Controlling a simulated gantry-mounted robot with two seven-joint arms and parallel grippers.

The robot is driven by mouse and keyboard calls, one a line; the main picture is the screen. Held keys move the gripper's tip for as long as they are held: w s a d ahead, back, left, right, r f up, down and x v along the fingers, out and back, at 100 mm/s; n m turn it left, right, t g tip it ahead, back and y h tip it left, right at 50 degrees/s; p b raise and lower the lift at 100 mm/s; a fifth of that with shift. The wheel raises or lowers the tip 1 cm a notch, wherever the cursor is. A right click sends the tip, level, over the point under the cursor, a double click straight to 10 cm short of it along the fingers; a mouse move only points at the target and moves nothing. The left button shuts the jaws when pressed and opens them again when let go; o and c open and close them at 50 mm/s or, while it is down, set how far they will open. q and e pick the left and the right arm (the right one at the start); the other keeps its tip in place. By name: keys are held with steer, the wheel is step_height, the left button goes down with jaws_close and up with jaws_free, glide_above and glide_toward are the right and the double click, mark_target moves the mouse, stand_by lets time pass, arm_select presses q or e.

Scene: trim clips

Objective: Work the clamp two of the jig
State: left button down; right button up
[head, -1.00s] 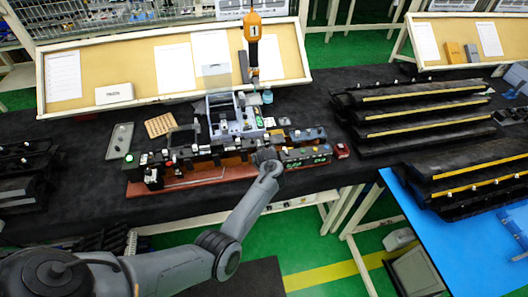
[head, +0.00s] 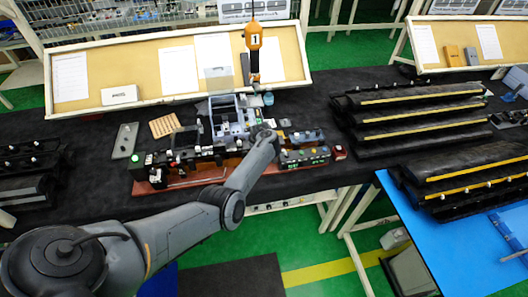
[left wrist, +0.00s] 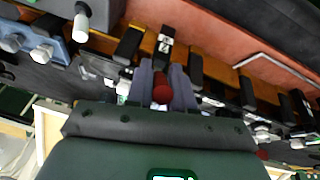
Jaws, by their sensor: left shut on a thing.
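The jig (head: 180,164) is a long dark bar with several clamps on a red-brown base plate (head: 195,180), in the middle of the table in the head view. My left arm reaches over its right part, and my left gripper (head: 263,137) is at the jig there, its fingers hidden by the wrist. In the left wrist view my left gripper (left wrist: 160,88) is shut on a red-tipped clamp handle (left wrist: 162,90), with the red knob between its two grey fingers. My right gripper is not in view.
A blue-grey fixture (head: 226,124) stands just behind the jig, with an orange tool (head: 253,40) hanging above. A grey tray (head: 124,140) lies to the left. Stacked black trim parts (head: 415,118) fill the table's right side. Bare dark table (head: 90,175) shows left of the jig.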

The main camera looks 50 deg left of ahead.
arm_select(q)
steer(key=shift+s+f, duration=0.1)
steer(key=shift+f, duration=0.1)
steer(key=c, duration=1.1)
jaws_free()
steer(key=shift+a+r, duration=0.1)
steer(key=shift+r, duration=0.1)
steer(key=shift+r, duration=0.5)
steer(key=p+v, duration=0.1)
steer(key=v, duration=0.5)
steer(key=p+v, duration=0.1)
steer(key=v, duration=0.2)
steer(key=shift+s+d+r+p, duration=0.1)
steer(key=shift+d+r+p, duration=0.1)
steer(key=shift+d+p, duration=0.15)
